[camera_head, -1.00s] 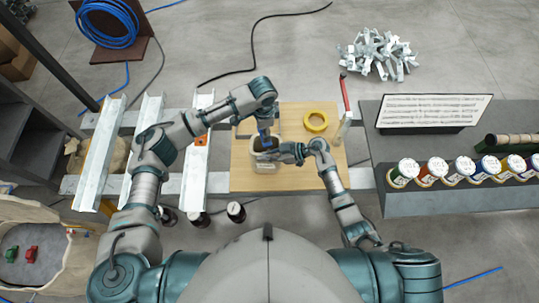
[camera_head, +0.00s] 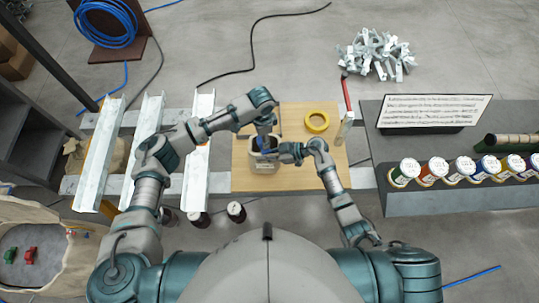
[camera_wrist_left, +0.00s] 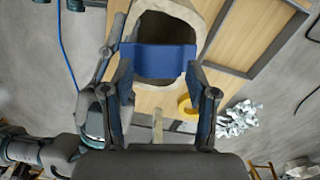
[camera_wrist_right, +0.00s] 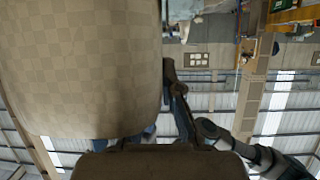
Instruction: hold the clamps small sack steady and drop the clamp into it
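The clamps small sack (camera_head: 265,167) is a pale open-topped bag on the wooden board, in front of me. In the left wrist view its open mouth (camera_wrist_left: 200,10) faces the camera. My left gripper (camera_head: 264,139) is above the sack and shut on a blue clamp (camera_wrist_left: 158,62), which spans the fingertips across the mouth. My right gripper (camera_head: 282,153) is at the sack's right side. In the right wrist view the checkered sack wall (camera_wrist_right: 80,70) fills the left half and lies against the right gripper (camera_wrist_right: 150,130); one finger shows, the other is largely hidden.
The wooden board (camera_head: 300,180) carries a yellow tape roll (camera_head: 316,122). Metal channels (camera_head: 150,130) lie to the left. Several paint jars (camera_head: 432,172) and a text sign (camera_head: 432,110) stand on the right. A larger sack (camera_head: 70,265) with red and green clamps is at lower left.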

